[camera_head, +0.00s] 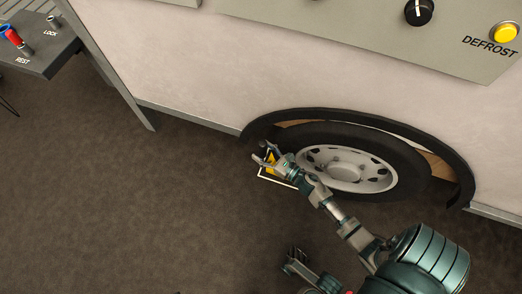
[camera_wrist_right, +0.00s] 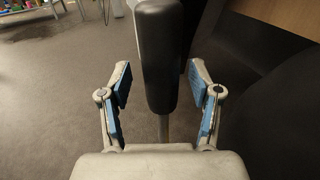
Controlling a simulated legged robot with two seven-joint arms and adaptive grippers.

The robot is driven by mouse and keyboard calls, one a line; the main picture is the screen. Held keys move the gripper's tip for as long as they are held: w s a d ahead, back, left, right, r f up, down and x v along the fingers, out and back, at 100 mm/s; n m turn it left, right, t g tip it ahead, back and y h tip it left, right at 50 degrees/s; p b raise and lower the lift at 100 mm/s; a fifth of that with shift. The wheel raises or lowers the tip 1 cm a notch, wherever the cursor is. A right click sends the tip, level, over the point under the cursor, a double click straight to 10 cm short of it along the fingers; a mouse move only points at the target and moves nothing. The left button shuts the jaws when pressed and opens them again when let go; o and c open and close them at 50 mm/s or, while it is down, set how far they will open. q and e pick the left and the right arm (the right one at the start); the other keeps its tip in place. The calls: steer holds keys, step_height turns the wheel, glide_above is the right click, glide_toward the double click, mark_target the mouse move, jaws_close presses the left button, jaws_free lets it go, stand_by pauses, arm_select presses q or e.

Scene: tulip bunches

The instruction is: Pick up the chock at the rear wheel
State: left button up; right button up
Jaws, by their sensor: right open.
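The yellow chock (camera_head: 271,160) sits on the floor against the left side of the wheel (camera_head: 352,162), partly hidden by my right gripper. My right gripper (camera_head: 264,154) is open at the chock, with its fingers over and beside it. In the right wrist view, its blue-padded fingers (camera_wrist_right: 158,72) stand apart on either side of a black rounded bar (camera_wrist_right: 160,45) on a grey stem. I cannot tell whether this bar belongs to the chock.
A white outline (camera_head: 277,182) marks the floor beside the chock. The dark wheel arch (camera_head: 452,170) and pale vehicle wall (camera_head: 210,75) stand close behind. A grey bench (camera_head: 40,58) with red and blue items is at upper left. The brown floor (camera_head: 130,210) at left is clear.

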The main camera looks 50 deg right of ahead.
steer(key=shift+w+d, duration=0.1)
steer(key=shift+d, duration=0.05)
jaws_close()
steer(key=shift+f, duration=0.15)
